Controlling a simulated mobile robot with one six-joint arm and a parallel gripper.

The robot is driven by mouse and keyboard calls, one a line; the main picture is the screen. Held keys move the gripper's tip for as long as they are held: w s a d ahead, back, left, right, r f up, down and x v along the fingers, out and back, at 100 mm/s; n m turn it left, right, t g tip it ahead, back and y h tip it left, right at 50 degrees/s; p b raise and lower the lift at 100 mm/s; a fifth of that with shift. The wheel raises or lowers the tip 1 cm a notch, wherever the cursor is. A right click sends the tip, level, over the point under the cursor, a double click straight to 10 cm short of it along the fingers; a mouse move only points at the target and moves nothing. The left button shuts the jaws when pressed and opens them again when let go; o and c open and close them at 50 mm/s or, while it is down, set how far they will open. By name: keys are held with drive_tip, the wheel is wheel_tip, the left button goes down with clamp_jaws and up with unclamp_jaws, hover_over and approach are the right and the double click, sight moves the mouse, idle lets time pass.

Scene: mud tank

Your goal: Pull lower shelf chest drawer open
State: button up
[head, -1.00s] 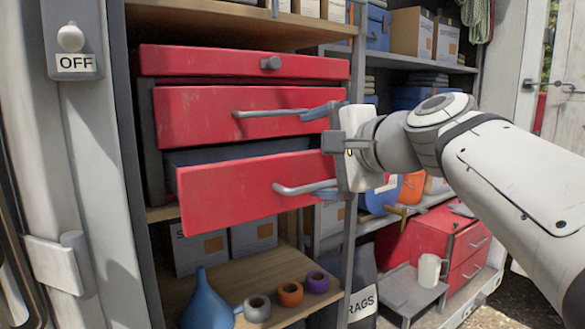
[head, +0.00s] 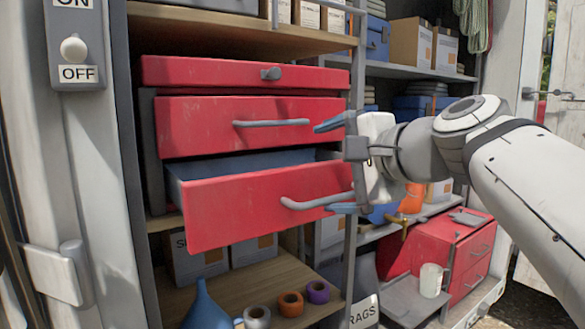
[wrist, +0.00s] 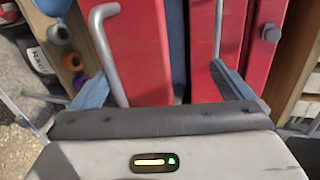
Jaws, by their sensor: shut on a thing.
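A large red chest (head: 235,73) stands on a wooden shelf, its bottom drawer (head: 245,212) pulled partly out. The bottom drawer's grey bar handle (head: 315,201) also shows in the wrist view (wrist: 106,45). My gripper (head: 337,165) is at the right of the chest with its blue-grey fingers wide apart. The lower finger is at the right end of the bottom handle; the upper finger is clear of the middle drawer's handle (head: 270,123). The exact contact is hard to see. A smaller red chest (head: 440,245) sits on the lower shelf at right, its drawers shut.
Tape rolls (head: 290,303) and a blue funnel (head: 205,307) lie on the wooden shelf below. A grey post (head: 355,70) stands close to my gripper. A white mug (head: 431,280) stands before the small chest. A rags bag (head: 362,305) is lower centre.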

drive_tip(key=shift+s+d+r+t, duration=0.15)
drive_tip(key=shift+s+d+r, duration=0.1)
drive_tip(key=shift+s+r, duration=0.2)
drive_tip(key=shift+s+d+r+t, duration=0.15)
drive_tip(key=shift+s+d+r, duration=0.05)
drive_tip(key=shift+s+r, duration=0.25)
drive_tip(key=shift+v, duration=1.1)
drive_tip(key=c, duration=1.2)
drive_tip(key=shift+s+d+f+b, duration=0.15)
drive_tip(key=shift+s+d+b, duration=0.35)
drive_tip(key=shift+s, duration=0.45)
drive_tip(key=shift+c, duration=0.2)
wheel_tip(320, 180, down, 20)
drive_tip(key=n+g+h, duration=0.3)
drive_tip(key=g, duration=0.2)
drive_tip(key=s+d+f+n+g+h, duration=0.1)
drive_tip(key=s+f+n, duration=0.3)
drive_tip(key=f, duration=0.6)
drive_tip(key=s+d+f+n+g+h, duration=0.2)
drive_tip(key=s+f+n+g+h, duration=0.1)
drive_tip(key=f, duration=0.7)
drive_tip(key=shift+s+f+n+g+h, duration=0.15)
drive_tip(key=shift+s+n+g+h, duration=0.35)
drive_tip(key=shift+n, duration=0.5)
